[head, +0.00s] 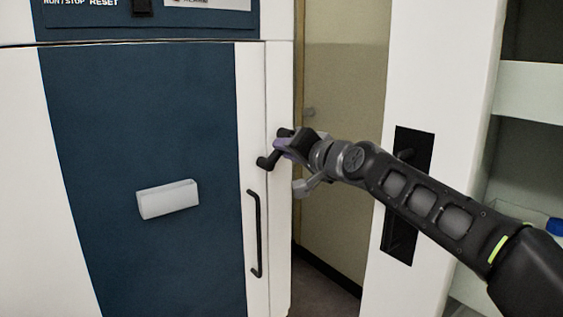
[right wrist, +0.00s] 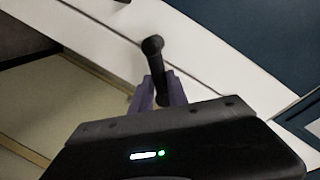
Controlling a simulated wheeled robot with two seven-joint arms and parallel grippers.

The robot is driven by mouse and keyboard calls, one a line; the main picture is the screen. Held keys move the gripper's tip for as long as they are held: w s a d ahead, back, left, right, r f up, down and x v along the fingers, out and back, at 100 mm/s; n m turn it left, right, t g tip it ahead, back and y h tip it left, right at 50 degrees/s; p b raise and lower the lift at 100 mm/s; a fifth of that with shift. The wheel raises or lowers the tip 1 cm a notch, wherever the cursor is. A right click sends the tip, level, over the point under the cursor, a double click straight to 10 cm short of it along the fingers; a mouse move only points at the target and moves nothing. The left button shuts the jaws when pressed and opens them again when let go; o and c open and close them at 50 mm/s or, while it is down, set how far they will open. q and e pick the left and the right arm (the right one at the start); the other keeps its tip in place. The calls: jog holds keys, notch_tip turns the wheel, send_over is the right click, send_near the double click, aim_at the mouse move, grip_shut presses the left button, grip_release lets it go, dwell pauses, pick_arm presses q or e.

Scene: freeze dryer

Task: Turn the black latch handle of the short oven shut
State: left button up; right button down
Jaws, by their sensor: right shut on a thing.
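The oven has a blue door (head: 140,120) in a white frame, and the door looks shut. Its black latch handle (head: 265,162) sticks out at the right edge of the front, with its rounded end to the lower left of my fingers. My right gripper (head: 284,147), with purple fingertips, is shut on the latch handle. In the right wrist view the handle's rounded end (right wrist: 153,46) rises beyond the purple fingers (right wrist: 160,92), and its shaft runs down between them. The fingers hide part of the handle. My left gripper is not in view.
A long black vertical bar handle (head: 256,235) is on the oven front below the latch. A white box-like piece (head: 168,199) is on the blue door. A beige door (head: 345,130) stands behind in a gap, and white shelves (head: 530,90) are at the right.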

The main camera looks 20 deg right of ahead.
jog(key=m+p, duration=0.1)
jog(key=r+m+y+p, duration=0.1)
jog(key=m, duration=0.1)
jog(key=r+m+g+p, duration=0.1)
jog(key=m, duration=0.1)
jog(key=shift+s+a, duration=0.1)
jog(key=shift+a, duration=0.1)
jog(key=shift+r+m+y+p, duration=0.2)
jog(key=shift+m+y+p, duration=0.35)
jog(key=shift+m, duration=0.45)
jog(key=c, duration=1.3)
grip_release()
jog(key=v, duration=0.7)
jog(key=shift+s+r, duration=0.2)
jog(key=shift+s, duration=0.15)
